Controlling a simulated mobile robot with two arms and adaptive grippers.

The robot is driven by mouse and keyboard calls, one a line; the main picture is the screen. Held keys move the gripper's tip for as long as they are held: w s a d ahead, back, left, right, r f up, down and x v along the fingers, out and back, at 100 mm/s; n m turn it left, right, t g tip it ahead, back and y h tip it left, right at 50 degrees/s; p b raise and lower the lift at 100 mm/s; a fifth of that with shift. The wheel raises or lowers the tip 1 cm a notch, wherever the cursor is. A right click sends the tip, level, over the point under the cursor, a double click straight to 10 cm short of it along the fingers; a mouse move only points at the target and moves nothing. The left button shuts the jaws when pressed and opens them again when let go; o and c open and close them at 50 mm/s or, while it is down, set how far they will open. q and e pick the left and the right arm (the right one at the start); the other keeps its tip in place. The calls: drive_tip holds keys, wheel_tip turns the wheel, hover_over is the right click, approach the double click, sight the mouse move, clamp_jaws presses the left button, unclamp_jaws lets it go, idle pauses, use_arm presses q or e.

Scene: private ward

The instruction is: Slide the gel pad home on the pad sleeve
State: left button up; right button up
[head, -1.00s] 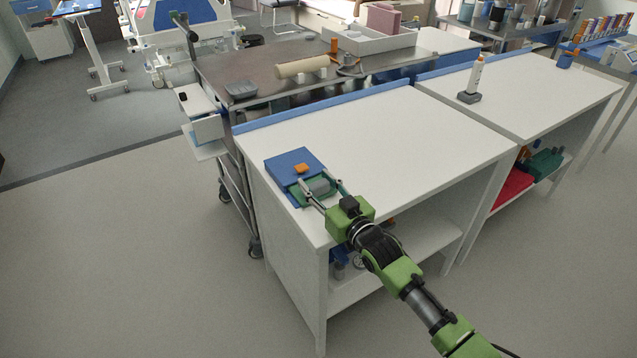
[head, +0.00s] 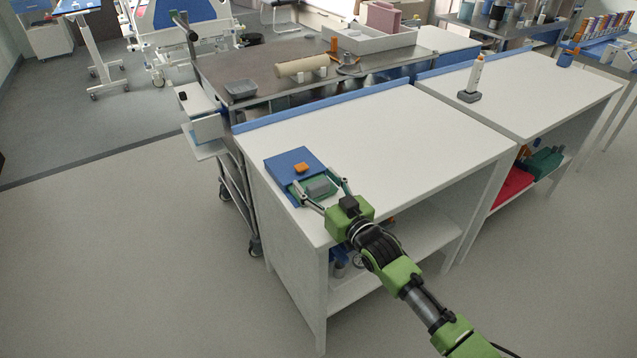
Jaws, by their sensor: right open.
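A blue flat board (head: 287,163) lies at the left front corner of the near white table, with a small orange piece (head: 302,168) on it. At its near edge is a green shallow piece (head: 327,194) with a grey block (head: 316,186) in or on it. The grey block looks like the gel pad and the green piece like the pad sleeve, but I cannot be sure. My right gripper (head: 315,182) is open, its fingers spread to either side of the grey block, apparently apart from it. My left gripper is out of view.
The white table top (head: 390,140) is clear to the right of the board. A blue rail (head: 330,104) runs along its back edge. Beyond stands a metal bench (head: 275,53) with a cream roll (head: 302,66). A white-and-grey upright device (head: 475,80) stands on the right table.

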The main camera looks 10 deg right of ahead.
drive_tip(key=shift+a+r, duration=0.25)
drive_tip(key=shift+r, duration=0.35)
drive_tip(key=shift+s+f, duration=0.15)
drive_tip(key=shift+s, duration=0.05)
drive_tip(key=v, duration=0.6)
drive_tip(key=shift+s+d+f, duration=0.1)
drive_tip(key=shift+d+f, duration=0.1)
drive_tip(key=shift+f, duration=0.2)
drive_tip(key=shift+v, duration=0.75)
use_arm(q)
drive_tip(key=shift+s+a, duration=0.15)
use_arm(e)
drive_tip(key=shift+d, duration=0.1)
